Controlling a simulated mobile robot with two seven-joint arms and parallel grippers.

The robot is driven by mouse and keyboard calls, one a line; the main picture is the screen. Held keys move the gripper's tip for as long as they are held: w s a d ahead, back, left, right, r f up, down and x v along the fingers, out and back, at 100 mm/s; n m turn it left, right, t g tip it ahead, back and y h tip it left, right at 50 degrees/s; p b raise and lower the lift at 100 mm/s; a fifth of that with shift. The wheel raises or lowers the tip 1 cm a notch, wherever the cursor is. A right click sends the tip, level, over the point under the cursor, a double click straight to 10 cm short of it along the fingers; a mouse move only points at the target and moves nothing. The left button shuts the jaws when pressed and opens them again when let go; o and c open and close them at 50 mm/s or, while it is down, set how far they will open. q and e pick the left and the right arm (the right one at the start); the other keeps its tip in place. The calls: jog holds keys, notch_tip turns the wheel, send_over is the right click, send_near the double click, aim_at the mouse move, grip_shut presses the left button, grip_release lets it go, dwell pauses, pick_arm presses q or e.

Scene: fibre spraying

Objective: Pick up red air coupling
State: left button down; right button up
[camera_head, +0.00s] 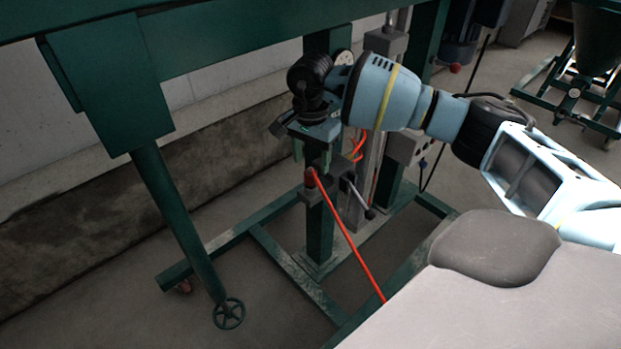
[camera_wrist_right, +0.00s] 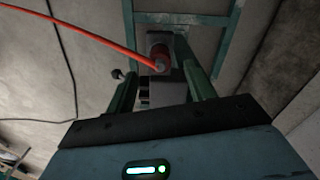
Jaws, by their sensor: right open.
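The red air coupling (camera_head: 310,178) sits on a mount on a dark green post, with a red hose running from it down to the right. In the right wrist view the red coupling (camera_wrist_right: 159,52) lies beyond the fingers, roughly in line with the gap between them. My right gripper (camera_head: 311,155) points down just above the coupling in the head view. Its two green fingers are spread apart in the wrist view (camera_wrist_right: 160,72), with nothing clearly held between them. Whether the fingertips touch the coupling cannot be told. My left gripper is not in view.
The green frame (camera_head: 205,245) stands around the post, with a handwheel (camera_head: 228,313) at its lower left. A lever with a dark knob (camera_head: 369,213) sticks out right of the coupling. The red hose (camera_head: 350,245) crosses the space in front.

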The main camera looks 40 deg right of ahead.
aim_at(310, 169)
jog(key=shift+a+f, duration=0.1)
jog(key=shift+f, duration=2.45)
jog(key=c, duration=1.1)
jog(key=shift+r, duration=0.1)
jog(key=shift+r, duration=0.45)
jog(key=shift+s+a+r, duration=0.1)
jog(key=shift+s+r, duration=0.1)
jog(key=shift+r, duration=0.45)
jog(key=shift+s+r, duration=0.15)
jog(key=shift+r, duration=0.45)
jog(key=s+a, duration=0.3)
jog(key=s, duration=0.4)
jog(key=s+a+r, duration=0.1)
jog(key=s+a, duration=0.2)
jog(key=s, duration=0.3)
jog(key=shift+s+a+r, duration=0.2)
jog(key=shift+s+a, duration=0.15)
jog(key=shift+s, duration=0.05)
